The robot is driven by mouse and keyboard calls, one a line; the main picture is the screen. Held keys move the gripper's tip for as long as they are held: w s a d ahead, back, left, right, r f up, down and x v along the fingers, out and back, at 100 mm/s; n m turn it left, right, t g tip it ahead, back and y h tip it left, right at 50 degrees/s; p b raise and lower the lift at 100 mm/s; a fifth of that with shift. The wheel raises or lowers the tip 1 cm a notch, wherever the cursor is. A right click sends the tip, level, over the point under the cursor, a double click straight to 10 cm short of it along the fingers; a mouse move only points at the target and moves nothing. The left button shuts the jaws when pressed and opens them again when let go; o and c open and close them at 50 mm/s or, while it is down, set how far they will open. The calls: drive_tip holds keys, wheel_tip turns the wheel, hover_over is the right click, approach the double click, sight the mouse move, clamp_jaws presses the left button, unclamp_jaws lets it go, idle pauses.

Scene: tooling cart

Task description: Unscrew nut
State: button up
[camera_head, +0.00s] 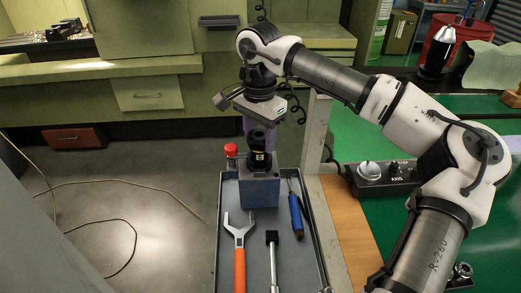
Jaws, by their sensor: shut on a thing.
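A grey-blue block (259,190) stands upright in the tray of the cart. A dark, round, nut-like part with a thin yellow ring (257,157) sits on top of it. My gripper (258,133) points down from above, right over the block, and is shut on the top of the dark part. The fingers are small and dark here, so their exact hold on the nut is hard to see. The nut's thread is hidden.
A control box (370,175) stands on the green bench at right. A cable lies on the floor at left.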

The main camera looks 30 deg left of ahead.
drive_tip(key=n+p, duration=0.1)
drive_tip(key=n, duration=0.4)
drive_tip(key=shift+n, duration=0.3)
drive_tip(key=n, duration=0.3)
drive_tip(key=shift+r+p, duration=0.1)
drive_tip(key=shift+p, duration=0.3)
drive_tip(key=shift+n, duration=1.4)
drive_tip(key=shift+n, duration=1)
drive_tip(key=n, duration=0.4)
drive_tip(key=shift+p, duration=0.35)
